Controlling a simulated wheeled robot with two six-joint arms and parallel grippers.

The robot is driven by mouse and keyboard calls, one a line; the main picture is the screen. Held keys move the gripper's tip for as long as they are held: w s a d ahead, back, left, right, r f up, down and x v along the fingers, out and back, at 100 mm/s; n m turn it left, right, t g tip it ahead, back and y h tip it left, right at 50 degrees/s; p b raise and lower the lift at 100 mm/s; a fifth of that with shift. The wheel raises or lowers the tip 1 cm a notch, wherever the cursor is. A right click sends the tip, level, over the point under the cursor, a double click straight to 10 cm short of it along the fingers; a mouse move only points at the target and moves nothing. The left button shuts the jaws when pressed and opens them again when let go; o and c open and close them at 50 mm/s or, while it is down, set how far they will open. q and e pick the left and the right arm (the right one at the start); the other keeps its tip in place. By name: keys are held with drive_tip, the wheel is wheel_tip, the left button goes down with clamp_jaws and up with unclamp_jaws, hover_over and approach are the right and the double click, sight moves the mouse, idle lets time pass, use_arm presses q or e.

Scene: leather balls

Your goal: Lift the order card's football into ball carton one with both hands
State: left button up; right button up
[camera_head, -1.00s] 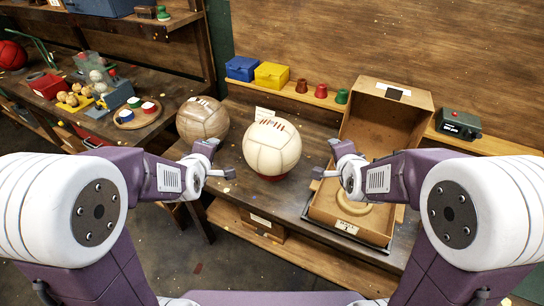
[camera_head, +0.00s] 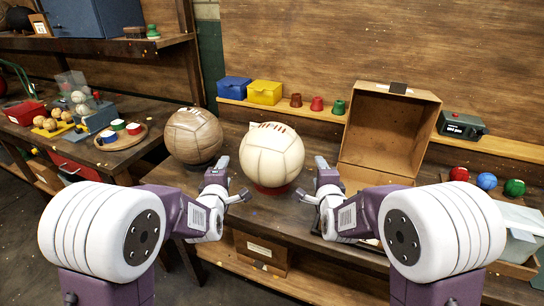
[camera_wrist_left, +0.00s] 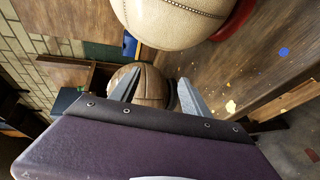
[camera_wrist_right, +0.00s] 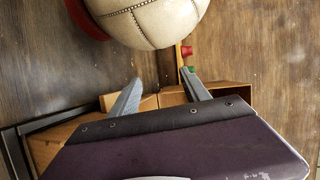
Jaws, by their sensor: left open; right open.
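A cream laced football (camera_head: 273,158) sits on a red ring stand (camera_head: 272,189) on the bench; it also shows at the top of the left wrist view (camera_wrist_left: 175,18) and right wrist view (camera_wrist_right: 150,18). A brown panelled ball (camera_head: 193,136) stands to its left and shows in the left wrist view (camera_wrist_left: 150,88). My left gripper (camera_head: 232,182) is open and empty at the cream ball's lower left. My right gripper (camera_head: 311,180) is open and empty at its lower right. An open cardboard carton (camera_head: 385,135) stands right, its lower part hidden by my right arm. The order card cannot be read.
A back shelf holds a blue box (camera_head: 234,92), a yellow box (camera_head: 264,93), small cups (camera_head: 317,103) and a dark green device (camera_head: 461,126). Red, blue and green balls (camera_head: 487,181) lie far right. A cluttered side table (camera_head: 75,120) stands left.

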use_arm(q)
drive_tip(key=d+x, duration=0.1)
drive_tip(key=x, duration=1.1)
drive_tip(key=shift+d, duration=0.2)
use_arm(e)
drive_tip(key=a+x, duration=0.1)
drive_tip(key=x, duration=1.1)
drive_tip(key=shift+a, duration=0.25)
use_arm(q)
drive_tip(key=shift+d+f, duration=0.1)
drive_tip(key=shift+f, duration=0.05)
use_arm(e)
drive_tip(key=shift+a+f, duration=0.1)
drive_tip(key=shift+f, duration=0.05)
use_arm(q)
drive_tip(key=shift+d, duration=0.35)
use_arm(e)
drive_tip(key=shift+a, duration=0.35)
